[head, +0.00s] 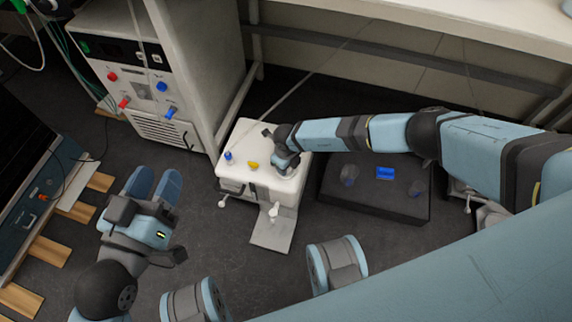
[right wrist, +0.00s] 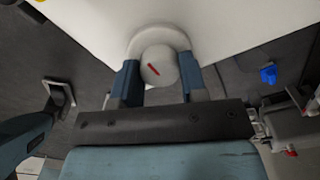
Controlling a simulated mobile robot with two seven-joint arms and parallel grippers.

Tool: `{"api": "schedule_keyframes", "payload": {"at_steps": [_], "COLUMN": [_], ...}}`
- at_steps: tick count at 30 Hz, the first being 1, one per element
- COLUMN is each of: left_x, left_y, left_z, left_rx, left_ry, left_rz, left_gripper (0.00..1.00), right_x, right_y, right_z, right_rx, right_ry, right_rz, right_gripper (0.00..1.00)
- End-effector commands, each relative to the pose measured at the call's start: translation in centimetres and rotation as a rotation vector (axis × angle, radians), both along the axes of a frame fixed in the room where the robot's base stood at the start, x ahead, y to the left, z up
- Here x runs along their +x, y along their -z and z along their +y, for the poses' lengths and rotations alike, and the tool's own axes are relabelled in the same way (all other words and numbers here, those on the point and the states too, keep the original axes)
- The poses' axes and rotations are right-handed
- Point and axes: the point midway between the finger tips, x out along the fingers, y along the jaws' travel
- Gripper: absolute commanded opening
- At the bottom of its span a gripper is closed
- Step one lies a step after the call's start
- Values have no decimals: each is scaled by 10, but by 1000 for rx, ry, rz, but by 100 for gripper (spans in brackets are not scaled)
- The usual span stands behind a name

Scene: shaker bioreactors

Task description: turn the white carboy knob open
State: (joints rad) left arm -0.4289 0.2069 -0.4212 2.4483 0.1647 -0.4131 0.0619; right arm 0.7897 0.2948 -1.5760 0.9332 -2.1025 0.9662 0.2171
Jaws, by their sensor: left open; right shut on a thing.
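The white carboy (head: 240,183) is a white box-like container in the middle of the head view. The white knob (right wrist: 159,66) is round with a red mark slanting across its face. It shows in the right wrist view, in front of a white surface. My right gripper (head: 287,165) is shut on the knob, with one blue finger on each side of it. In the head view the gripper hides the knob. My left gripper (head: 155,182) is open and empty, over the floor to the left of the carboy.
A blue cap (head: 228,156) and a yellow cap (head: 252,166) are on the carboy's top. A dark box (head: 375,200) with a blue part stands to its right. A white cabinet (head: 150,75) with coloured connectors stands behind left. Wooden slats lie at far left.

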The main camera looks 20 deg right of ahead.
Motion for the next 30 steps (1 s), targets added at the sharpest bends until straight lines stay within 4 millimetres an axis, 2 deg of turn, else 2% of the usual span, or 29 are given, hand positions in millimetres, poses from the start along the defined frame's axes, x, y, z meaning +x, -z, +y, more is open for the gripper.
{"api": "schedule_keyframes", "payload": {"at_steps": [12, 13, 15, 16, 25, 30], "left_x": [0, 0, 0, 0, -1, 0], "left_y": [0, 0, 0, 0, 0, -18], "left_z": [1, 1, 1, 1, 2, 2], "left_rx": [3, 4, 7, 8, 13, -18], "left_ry": [1, 1, 2, 2, 5, -12], "left_rz": [-2, -1, -2, -3, -3, -40], "left_gripper": [48, 48, 48, 48, 48, 48], "right_x": [0, 0, 0, 0, 0, 1], "right_y": [0, 0, 0, 0, -2, -23], "right_z": [0, 0, 0, 0, 0, -1], "right_rx": [1, 1, 0, 0, 0, 0], "right_ry": [-8, -8, -8, -8, -7, -6], "right_rz": [-1, -1, 0, 0, 0, -1], "right_gripper": [16, 44, 60, 65, 65, 65]}}
